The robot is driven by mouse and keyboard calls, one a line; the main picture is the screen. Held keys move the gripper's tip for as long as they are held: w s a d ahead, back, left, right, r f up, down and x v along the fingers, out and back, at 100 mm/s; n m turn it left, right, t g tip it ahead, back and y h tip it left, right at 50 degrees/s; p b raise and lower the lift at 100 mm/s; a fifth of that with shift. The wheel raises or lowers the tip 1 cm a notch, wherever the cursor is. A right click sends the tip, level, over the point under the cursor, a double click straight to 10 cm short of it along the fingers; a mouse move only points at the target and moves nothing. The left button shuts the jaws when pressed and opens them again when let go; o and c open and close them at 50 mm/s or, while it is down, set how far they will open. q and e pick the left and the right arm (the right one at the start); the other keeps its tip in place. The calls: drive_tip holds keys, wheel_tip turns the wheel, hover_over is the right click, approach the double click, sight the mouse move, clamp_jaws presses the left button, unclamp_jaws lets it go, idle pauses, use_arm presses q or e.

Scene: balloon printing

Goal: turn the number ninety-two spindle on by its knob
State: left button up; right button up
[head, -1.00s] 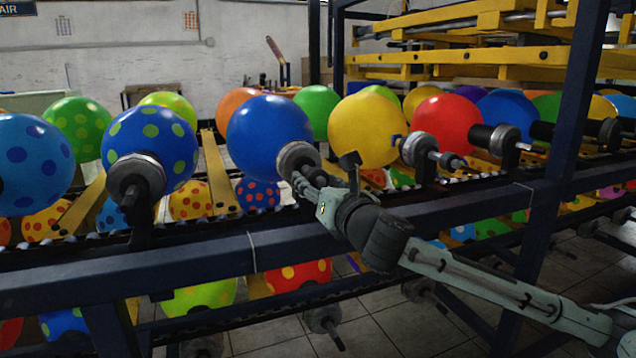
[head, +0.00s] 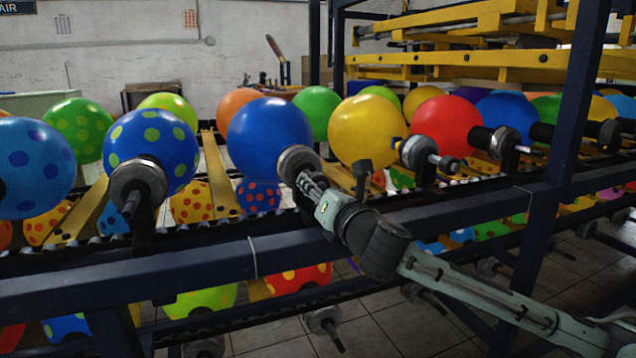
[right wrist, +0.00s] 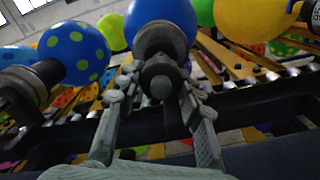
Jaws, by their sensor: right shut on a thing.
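A plain blue balloon (head: 269,135) sits on a spindle in the rack's front row. The spindle's grey round knob (head: 298,162) faces me. My right gripper (head: 305,180) reaches it from the lower right and is shut on the knob. In the right wrist view the fingers (right wrist: 158,92) lie on either side of the knob's darker front end (right wrist: 160,80), below the blue balloon (right wrist: 163,14). I cannot read a number on this spindle; the gripper and the angle hide any label. My left gripper is not in view.
A green-dotted blue balloon's spindle (head: 138,184) stands to the left, and a yellow balloon's spindle (head: 420,153) to the right. A dark blue rail (head: 190,265) runs below my right gripper. A dark upright post (head: 570,120) stands at the right.

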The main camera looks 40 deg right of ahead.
drive_tip(key=m+p, duration=0.2)
drive_tip(key=m, duration=0.2)
drive_tip(key=m+p, duration=0.2)
drive_tip(key=m, duration=0.3)
drive_tip(key=shift+a+r, duration=0.1)
drive_tip(key=shift+r, duration=0.1)
drive_tip(key=m+p, duration=0.1)
drive_tip(key=m, duration=0.2)
drive_tip(key=shift+m, duration=0.3)
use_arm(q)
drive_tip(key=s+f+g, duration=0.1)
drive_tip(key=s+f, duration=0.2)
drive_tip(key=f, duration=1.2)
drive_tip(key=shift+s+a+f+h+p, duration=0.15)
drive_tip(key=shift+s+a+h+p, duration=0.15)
use_arm(e)
drive_tip(key=shift+m, duration=1)
drive_tip(key=o, duration=1.2)
drive_tip(key=shift+c, duration=0.2)
drive_tip(key=v, duration=0.7)
drive_tip(key=shift+s, duration=0.25)
